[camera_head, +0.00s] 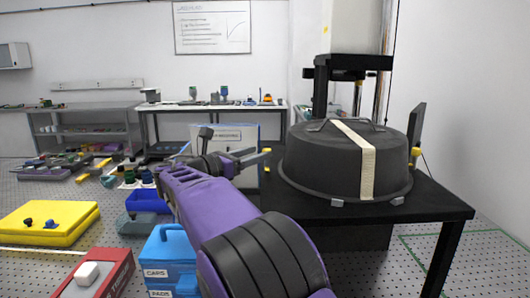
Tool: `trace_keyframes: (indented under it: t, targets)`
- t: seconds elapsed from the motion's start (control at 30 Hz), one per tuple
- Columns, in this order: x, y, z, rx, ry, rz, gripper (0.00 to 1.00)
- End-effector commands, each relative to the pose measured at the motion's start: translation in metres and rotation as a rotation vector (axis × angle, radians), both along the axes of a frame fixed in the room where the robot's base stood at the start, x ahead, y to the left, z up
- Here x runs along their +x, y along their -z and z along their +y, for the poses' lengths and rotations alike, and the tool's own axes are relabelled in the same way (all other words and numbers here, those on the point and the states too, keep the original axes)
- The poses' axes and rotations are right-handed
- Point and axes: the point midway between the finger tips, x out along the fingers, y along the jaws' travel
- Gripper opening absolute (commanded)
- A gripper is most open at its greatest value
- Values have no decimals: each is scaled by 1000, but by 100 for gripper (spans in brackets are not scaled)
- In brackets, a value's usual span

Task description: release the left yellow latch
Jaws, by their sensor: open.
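A large round dark cover (315,155) with a cream strap over it sits on a black table (440,203). The left yellow latch (267,151) shows as a small yellow tip at the cover's left side. A second yellow latch (415,152) is at the right side. My gripper (250,157) is open and empty, at the end of my purple arm. Its fingers point right towards the left latch, very close to it in the picture. I cannot tell whether they touch it or straddle it. The latch's lower part is hard to make out.
A dark upright column (320,90) stands behind the cover. A dark panel (416,125) rises at its right. A white sign board (225,137) stands behind my gripper. Blue boxes (168,255), a red box (112,272) and a yellow case (50,220) lie at the lower left.

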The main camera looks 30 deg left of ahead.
Motion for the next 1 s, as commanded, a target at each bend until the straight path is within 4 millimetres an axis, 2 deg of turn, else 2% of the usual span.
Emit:
trace_keyframes:
  t: [0.03,0.3,0.5,0.7,1.0]
  targets:
    - [-14,0,5,0,-4,0,60]
    - [-77,0,24,-1,-3,0,60]
    - [-109,0,33,0,0,0,60]
    - [-123,0,37,0,1,0,60]
    - [-124,0,37,0,1,0,60]
